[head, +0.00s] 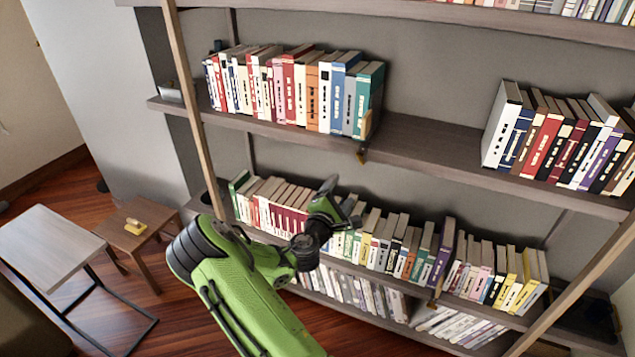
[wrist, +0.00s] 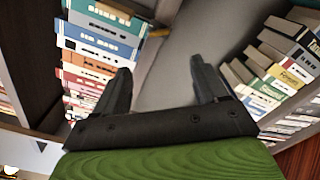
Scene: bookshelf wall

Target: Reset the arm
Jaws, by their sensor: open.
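My green arm reaches up from the bottom of the head view. My dark gripper (head: 338,203) is in front of the lower row of books, below the middle shelf. In the wrist view my gripper (wrist: 158,82) shows two black fingers spread apart with nothing between them. Beyond the fingers is the grey back of the bookshelf. I cannot tell how far the fingertips are from the books.
Books stand on the middle shelf (head: 425,140), with a bare stretch between two groups. More books (head: 395,240) line the shelf below. A slanted wooden post (head: 183,85) stands at left. A small table (head: 50,240) and stool (head: 140,232) stand on the floor at left.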

